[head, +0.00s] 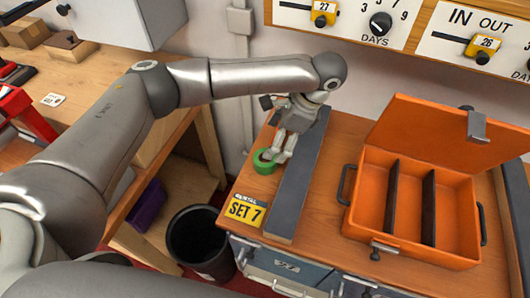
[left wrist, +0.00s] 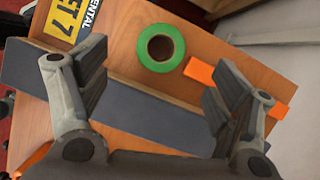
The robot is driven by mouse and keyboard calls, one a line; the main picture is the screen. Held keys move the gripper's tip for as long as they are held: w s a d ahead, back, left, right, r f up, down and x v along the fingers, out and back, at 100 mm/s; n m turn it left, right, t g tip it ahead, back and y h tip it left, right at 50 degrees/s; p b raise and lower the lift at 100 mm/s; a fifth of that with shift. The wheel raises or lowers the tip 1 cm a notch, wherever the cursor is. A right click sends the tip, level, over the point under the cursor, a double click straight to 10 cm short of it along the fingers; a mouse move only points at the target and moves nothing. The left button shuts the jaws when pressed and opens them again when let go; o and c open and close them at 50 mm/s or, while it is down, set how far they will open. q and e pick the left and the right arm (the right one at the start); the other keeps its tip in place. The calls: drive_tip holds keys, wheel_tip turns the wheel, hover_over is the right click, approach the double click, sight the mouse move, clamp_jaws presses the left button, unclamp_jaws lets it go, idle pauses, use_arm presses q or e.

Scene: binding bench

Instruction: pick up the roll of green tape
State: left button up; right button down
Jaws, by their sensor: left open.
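The roll of green tape (head: 258,164) lies flat on the wooden bench top, beside the long dark grey bar (head: 297,190). In the left wrist view the green tape (left wrist: 160,67) shows whole, with its brown core facing the camera. My left gripper (head: 277,158) is open and empty, pointing down over the bar next to the tape. In the left wrist view its fingers (left wrist: 150,62) are spread to either side, and the tape appears ahead of the gap between them. The exact height of the fingertips above the bench is hard to tell. My right gripper is not in view.
A yellow "SET 7" sign (head: 245,210) lies near the bench's front left corner. An open orange case (head: 461,231) stands to the right. An orange piece (left wrist: 200,74) lies close to the tape. A black bin (head: 197,240) stands below left; a wall is behind.

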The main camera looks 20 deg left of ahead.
use_arm(q)
drive_tip(key=f, duration=0.1)
drive_tip(key=s+a+f, duration=0.1)
drive_tip(key=shift+f, duration=0.3)
drive_tip(key=shift+w+a+f+p, duration=0.1)
drive_tip(key=shift+f+p, duration=0.2)
drive_tip(key=shift+p, duration=0.05)
drive_tip(key=x, duration=0.1)
drive_tip(key=p+x, duration=0.1)
drive_tip(key=x, duration=0.1)
drive_tip(key=w+x, duration=0.1)
drive_tip(key=shift+s+f, duration=0.1)
drive_tip(key=shift+f, duration=0.35)
drive_tip(key=c, duration=1.1)
drive_tip(key=shift+c, duration=0.2)
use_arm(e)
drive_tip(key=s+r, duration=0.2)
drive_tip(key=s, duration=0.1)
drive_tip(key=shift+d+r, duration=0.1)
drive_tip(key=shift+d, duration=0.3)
